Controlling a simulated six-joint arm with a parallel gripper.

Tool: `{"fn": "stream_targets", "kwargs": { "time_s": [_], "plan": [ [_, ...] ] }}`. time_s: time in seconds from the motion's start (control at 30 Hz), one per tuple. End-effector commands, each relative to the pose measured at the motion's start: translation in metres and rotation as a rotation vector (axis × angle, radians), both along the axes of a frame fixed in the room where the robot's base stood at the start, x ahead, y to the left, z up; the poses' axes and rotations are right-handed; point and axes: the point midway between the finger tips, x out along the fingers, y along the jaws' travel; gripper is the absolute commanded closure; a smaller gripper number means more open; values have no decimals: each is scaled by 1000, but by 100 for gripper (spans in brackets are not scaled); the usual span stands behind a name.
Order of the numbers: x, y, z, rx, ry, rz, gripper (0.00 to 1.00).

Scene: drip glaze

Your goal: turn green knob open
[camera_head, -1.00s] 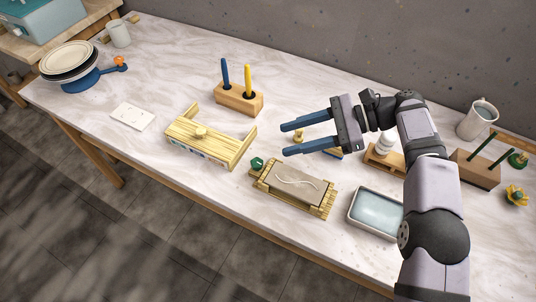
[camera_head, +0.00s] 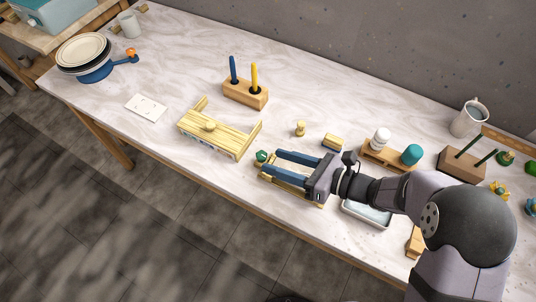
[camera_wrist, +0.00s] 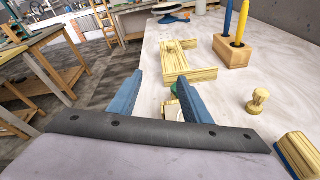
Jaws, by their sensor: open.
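The small dark green knob (camera_head: 262,156) sits at the left end of the wooden tray (camera_head: 318,204), near the slatted wooden box. My gripper (camera_head: 272,163) is open, its two blue fingers pointing left over the tray with their tips close to the knob. In the wrist view, a bit of the green knob (camera_wrist: 174,90) shows beside the right finger of my gripper (camera_wrist: 160,77), partly hidden by it. I cannot tell whether the fingers touch the knob. My gripper covers most of the tray.
The slatted wooden box (camera_head: 218,134) stands just left of the knob. A block with blue and yellow sticks (camera_head: 245,92) is behind it. A small wooden peg (camera_head: 300,128) stands behind my fingers. More green knobs (camera_head: 506,158) are at far right.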

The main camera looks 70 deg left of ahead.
Motion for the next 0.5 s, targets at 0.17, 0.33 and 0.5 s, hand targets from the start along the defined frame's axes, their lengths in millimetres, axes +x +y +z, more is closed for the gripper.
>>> {"fn": "stream_targets", "kwargs": {
  "time_s": [0.17,0.33,0.5],
  "plan": [
    [21,5,-27,40,-187,-57,56],
    [26,5,-36,86,-295,-31,56],
    [25,5,-35,107,-316,-19,56]
  ]
}}
